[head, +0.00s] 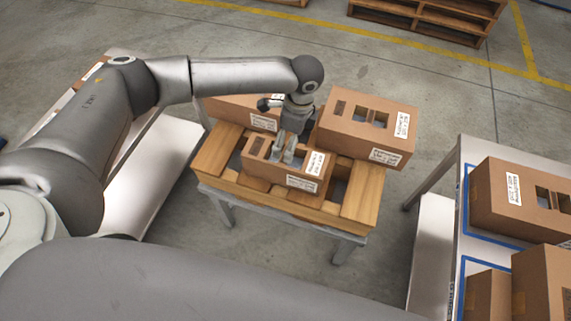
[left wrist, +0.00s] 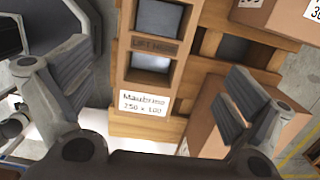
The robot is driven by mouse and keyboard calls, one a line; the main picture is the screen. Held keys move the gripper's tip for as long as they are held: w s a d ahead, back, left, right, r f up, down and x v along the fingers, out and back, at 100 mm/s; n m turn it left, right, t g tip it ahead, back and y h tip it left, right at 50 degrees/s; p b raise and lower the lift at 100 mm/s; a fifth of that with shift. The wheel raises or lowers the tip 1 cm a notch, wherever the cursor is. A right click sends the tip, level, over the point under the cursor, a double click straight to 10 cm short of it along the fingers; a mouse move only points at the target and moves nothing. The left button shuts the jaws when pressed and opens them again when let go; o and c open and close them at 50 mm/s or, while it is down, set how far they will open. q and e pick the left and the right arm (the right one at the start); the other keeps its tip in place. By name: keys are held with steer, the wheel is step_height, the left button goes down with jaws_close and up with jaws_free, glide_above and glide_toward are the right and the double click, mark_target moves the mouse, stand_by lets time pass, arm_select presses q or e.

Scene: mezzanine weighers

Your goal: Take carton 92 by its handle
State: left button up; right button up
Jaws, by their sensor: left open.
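Several brown cartons with handle cut-outs are in view; I cannot read the number 92 on any of them. My left gripper (head: 284,152) is open, pointing down at the top of the front carton (head: 262,173) on the wooden pallet. In the left wrist view my left gripper (left wrist: 155,70) has its two fingers wide apart, with the carton's top between them. That carton (left wrist: 125,75) has two openings with a handle strip (left wrist: 155,45) between them and a white label beside them. The fingers do not close on the strip. My right gripper is not in view.
The pallet (head: 216,158) rests on a grey stand. Another carton (head: 346,132) stands close behind right, and one (head: 228,107) behind left, partly hidden by my arm. A table (head: 450,195) at right holds more cartons.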

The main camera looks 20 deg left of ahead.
arm_select(q)
steer(key=f, duration=0.4)
steer(key=shift+a+f, duration=0.3)
steer(key=shift+f, duration=0.1)
steer(key=shift+s+a+f+p, duration=0.15)
steer(key=shift+f, duration=1.2)
steer(key=shift+s+a+f+p, duration=0.1)
steer(key=shift+s+f+p, duration=0.05)
steer(key=shift+f, duration=1.2)
steer(key=shift+c, duration=0.4)
steer(key=c, duration=1.7)
